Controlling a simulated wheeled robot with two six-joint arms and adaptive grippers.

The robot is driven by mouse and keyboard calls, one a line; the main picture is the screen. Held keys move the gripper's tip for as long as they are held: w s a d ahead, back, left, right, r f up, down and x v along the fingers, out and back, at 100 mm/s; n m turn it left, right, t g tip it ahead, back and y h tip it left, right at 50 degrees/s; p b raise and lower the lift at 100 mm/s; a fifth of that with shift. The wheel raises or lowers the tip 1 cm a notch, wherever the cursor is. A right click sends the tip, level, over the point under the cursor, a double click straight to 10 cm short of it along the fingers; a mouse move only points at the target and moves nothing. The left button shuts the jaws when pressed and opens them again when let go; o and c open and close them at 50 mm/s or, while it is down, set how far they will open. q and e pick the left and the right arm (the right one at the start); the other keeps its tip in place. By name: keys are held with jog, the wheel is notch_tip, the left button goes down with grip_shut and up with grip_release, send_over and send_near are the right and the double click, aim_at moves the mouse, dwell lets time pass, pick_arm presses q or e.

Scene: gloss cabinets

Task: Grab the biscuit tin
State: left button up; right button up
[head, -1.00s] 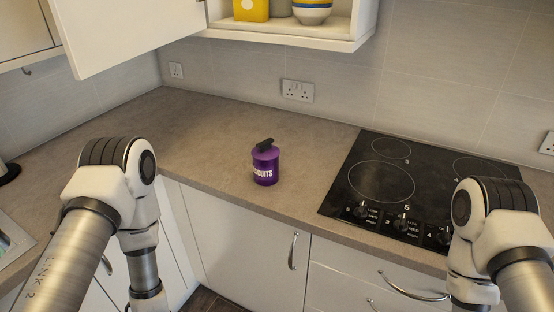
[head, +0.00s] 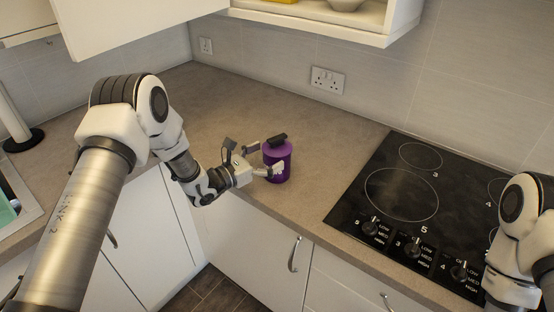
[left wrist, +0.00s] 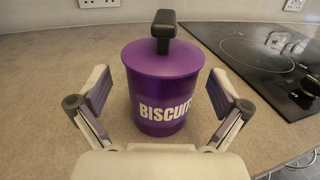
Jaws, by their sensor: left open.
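The biscuit tin (head: 277,158) is a purple cylinder with a lid and a black handle on top. It stands upright on the worktop near its front edge. In the left wrist view the tin (left wrist: 160,90) shows white "BISCUITS" lettering. My left gripper (head: 267,158) is open at the tin, coming from the left in the head view. In the left wrist view one finger (left wrist: 97,90) is on each side of the tin, with the tin between or just beyond the tips. Whether the pads touch it I cannot tell. My right gripper is out of view; only its arm shows at right.
A black hob (head: 400,205) with knobs lies on the worktop right of the tin. The worktop (head: 225,105) behind the tin is clear. A sink edge is at far left.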

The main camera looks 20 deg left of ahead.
pick_arm(q)
jog(key=x, duration=0.3)
jog(key=shift+w+d+f, duration=0.2)
jog(key=shift+d+f, duration=0.1)
jog(key=shift+d, duration=0.05)
jog(key=shift+s+a+r, duration=0.2)
jog(key=shift+s+a, duration=0.1)
jog(key=shift+s, duration=0.05)
jog(key=c, duration=1.2)
jog(key=shift+o, duration=0.2)
jog(key=shift+w+d, duration=0.15)
jog(key=shift+w, duration=0.05)
